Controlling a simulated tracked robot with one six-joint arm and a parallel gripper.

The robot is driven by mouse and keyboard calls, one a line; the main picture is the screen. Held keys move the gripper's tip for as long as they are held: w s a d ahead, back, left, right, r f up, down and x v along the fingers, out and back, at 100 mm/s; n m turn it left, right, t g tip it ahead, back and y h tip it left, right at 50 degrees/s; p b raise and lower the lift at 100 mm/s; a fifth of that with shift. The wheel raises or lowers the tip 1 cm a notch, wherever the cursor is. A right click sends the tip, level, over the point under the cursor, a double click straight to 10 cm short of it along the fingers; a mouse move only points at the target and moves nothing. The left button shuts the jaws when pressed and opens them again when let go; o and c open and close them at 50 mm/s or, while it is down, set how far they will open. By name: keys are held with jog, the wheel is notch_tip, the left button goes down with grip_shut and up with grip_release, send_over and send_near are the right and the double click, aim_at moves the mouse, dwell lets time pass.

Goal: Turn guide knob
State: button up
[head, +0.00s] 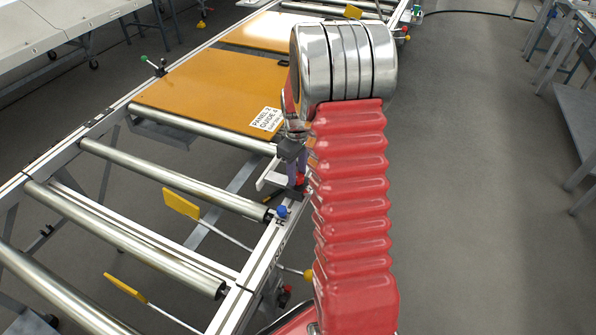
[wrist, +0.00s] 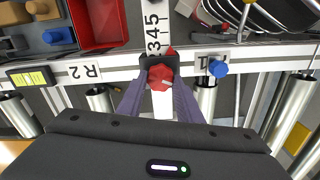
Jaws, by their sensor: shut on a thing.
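The red guide knob (wrist: 161,76) sits on the metal rail at the foot of a numbered scale (wrist: 153,30) in the wrist view. My gripper (wrist: 162,88) has its two purple fingers on either side of the knob and is shut on it. A white pointer line shows on the knob's face. In the head view my gripper (head: 292,155) is at the conveyor's right rail, partly hidden by my red arm. A red knob (head: 299,180) shows just below it there.
A blue knob (wrist: 219,67) stands on the rail right of the red one, near a label. A red bin (wrist: 97,22) lies beyond the rail. An orange panel (head: 205,88) with a white label (head: 267,119) rests on the rollers. Yellow paddles (head: 181,204) stick out between rollers.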

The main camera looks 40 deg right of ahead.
jog(key=shift+w+d+r, duration=0.1)
jog(key=shift+w+r, duration=0.05)
jog(key=shift+w, duration=0.1)
jog(key=o, duration=1)
jog(key=shift+s, duration=0.15)
jog(key=shift+o, duration=0.2)
notch_tip(320, 180, up, 14)
jog(key=shift+f, duration=0.25)
